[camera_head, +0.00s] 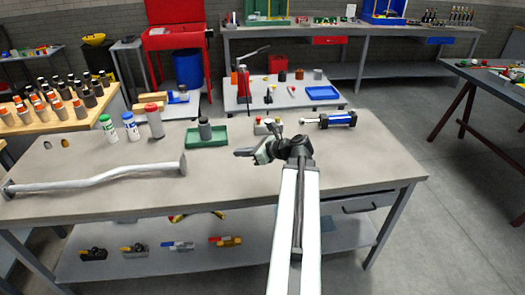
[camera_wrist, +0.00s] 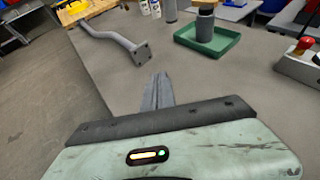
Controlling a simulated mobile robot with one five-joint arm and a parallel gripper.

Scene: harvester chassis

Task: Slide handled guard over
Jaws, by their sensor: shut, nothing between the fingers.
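My gripper (camera_head: 240,153) is shut and empty above the grey workbench (camera_head: 235,180), in front of the green tray. In the wrist view its closed fingers (camera_wrist: 158,92) point across the bare bench top, touching no object that I can see. I cannot surely identify a handled guard in either view. A small metal block with a red knob (camera_head: 268,125) stands on the bench just beyond my gripper. In the wrist view the block (camera_wrist: 300,67) is at the right edge, partly cut off.
A green tray (camera_head: 190,141) holds a grey bottle (camera_head: 205,128). A bent grey bar with end plates (camera_head: 100,177) lies at the left. Several bottles (camera_head: 131,127) stand behind it. A blue and black cylinder (camera_head: 338,119) lies at the back right. The bench's front middle is clear.

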